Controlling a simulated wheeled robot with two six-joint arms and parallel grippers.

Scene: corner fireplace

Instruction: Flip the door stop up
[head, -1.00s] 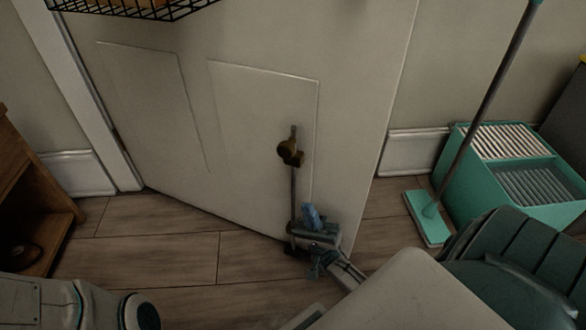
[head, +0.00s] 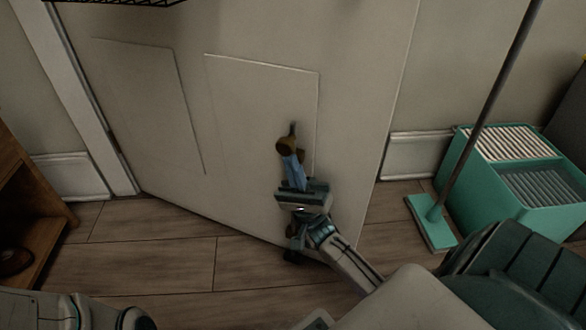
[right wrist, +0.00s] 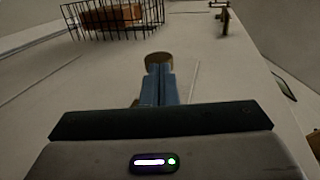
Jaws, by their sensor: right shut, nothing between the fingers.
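The door stop is mounted low on the white door (head: 240,120). Its brown-brass bracket (head: 285,146) has a short rod end sticking up above it. Its dark foot (head: 291,256) shows near the floor at the door's bottom edge, and my gripper hides most of the rod between. My right gripper (head: 291,158) is shut and empty, its blue fingers pointing up just under the bracket. In the right wrist view the closed fingers (right wrist: 158,84) reach up to the bracket (right wrist: 158,59); I cannot tell whether they touch it. My left gripper is out of view.
A teal bin (head: 520,190) and a teal mop (head: 435,215) stand on the right. A wooden cabinet (head: 30,215) is at the left edge. A black wire basket (right wrist: 112,17) hangs higher on the door. The wood floor (head: 175,240) before the door is clear.

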